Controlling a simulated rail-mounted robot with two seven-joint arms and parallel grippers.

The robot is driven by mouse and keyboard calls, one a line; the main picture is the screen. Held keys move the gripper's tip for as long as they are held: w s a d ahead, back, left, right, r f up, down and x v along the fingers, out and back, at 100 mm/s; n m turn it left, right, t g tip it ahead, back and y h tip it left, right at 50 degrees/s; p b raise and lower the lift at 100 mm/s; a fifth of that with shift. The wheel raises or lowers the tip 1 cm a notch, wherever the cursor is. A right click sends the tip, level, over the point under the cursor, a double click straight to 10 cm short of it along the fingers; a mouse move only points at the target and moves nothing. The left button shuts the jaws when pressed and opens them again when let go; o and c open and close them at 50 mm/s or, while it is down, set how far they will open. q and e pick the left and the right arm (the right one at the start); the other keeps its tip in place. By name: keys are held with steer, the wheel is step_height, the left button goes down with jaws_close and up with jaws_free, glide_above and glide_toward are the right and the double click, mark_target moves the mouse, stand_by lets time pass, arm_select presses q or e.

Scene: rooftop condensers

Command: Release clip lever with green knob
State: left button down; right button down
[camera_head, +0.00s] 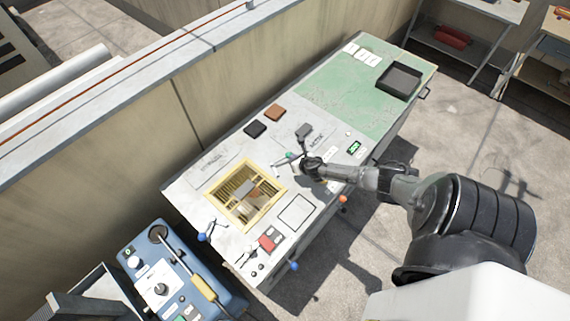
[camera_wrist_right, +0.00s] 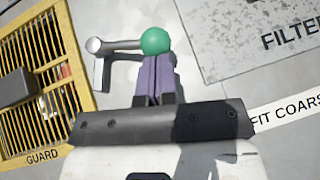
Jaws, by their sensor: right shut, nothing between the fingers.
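The clip lever (camera_wrist_right: 122,44) is a grey metal arm with a round green knob (camera_wrist_right: 155,40) on its right end and a pivot post at its left, in the right wrist view. It also shows small in the head view (camera_head: 284,160), left of my right gripper. My right gripper (camera_wrist_right: 154,62) is shut with nothing between its purple fingers. Its fingertips are right at the near side of the green knob; I cannot tell whether they touch it. In the head view my right gripper (camera_head: 302,164) hangs low over the panel. My left gripper is not in view.
A yellow-framed guard grille (camera_head: 247,196) lies left of the lever, and a grey filter plate (camera_wrist_right: 255,35) lies right. A black tray (camera_head: 399,80) sits on the green mat (camera_head: 340,85), which is largely clear.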

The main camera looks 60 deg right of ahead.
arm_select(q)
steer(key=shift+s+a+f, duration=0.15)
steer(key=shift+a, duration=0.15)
arm_select(e)
steer(key=shift+w+d, duration=0.1)
steer(key=shift+d, duration=0.2)
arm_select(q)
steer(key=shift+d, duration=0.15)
